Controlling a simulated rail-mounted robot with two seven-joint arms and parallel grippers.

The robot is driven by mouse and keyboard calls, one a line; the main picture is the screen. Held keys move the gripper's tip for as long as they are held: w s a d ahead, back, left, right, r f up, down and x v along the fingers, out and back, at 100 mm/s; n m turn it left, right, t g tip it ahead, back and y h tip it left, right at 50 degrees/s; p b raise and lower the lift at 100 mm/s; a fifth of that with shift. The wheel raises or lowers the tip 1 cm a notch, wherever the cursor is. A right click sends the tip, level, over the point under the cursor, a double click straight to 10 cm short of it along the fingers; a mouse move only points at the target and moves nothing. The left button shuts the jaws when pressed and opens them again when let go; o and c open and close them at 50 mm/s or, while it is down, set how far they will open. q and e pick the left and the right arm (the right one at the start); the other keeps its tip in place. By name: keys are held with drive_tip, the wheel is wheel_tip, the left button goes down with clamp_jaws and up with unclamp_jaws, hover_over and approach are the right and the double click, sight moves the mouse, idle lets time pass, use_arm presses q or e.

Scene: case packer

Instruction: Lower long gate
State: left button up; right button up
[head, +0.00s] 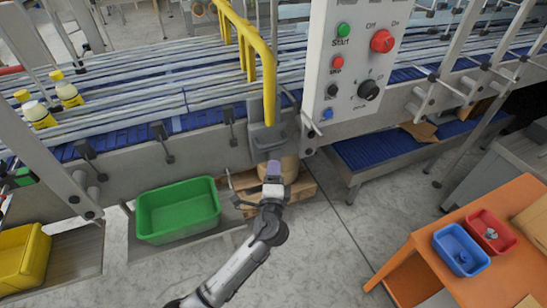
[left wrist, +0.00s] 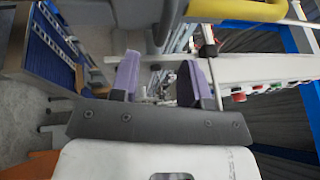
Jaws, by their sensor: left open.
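The long gate appears to be the yellow tubular frame (head: 262,55) left of the control panel. It reaches back over the conveyor, and its near leg runs down to a grey bracket (head: 267,137) on the conveyor's front side. Yellow tubing also shows at the top of the left wrist view (left wrist: 235,10). My left gripper (head: 273,171) is just below the bracket in the head view. Its two purple fingers stand apart in the left wrist view (left wrist: 158,78), with nothing held between them. I cannot tell whether it touches the bracket. My right gripper is not in view.
The control panel (head: 350,60) with several buttons is right of the gate. Bottles (head: 67,92) stand on the conveyor at left. A green bin (head: 178,233) and a yellow bin (head: 38,257) sit below. An orange table (head: 400,262) is at lower right.

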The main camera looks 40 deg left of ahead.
use_arm(q)
drive_tip(key=shift+v, duration=2.3)
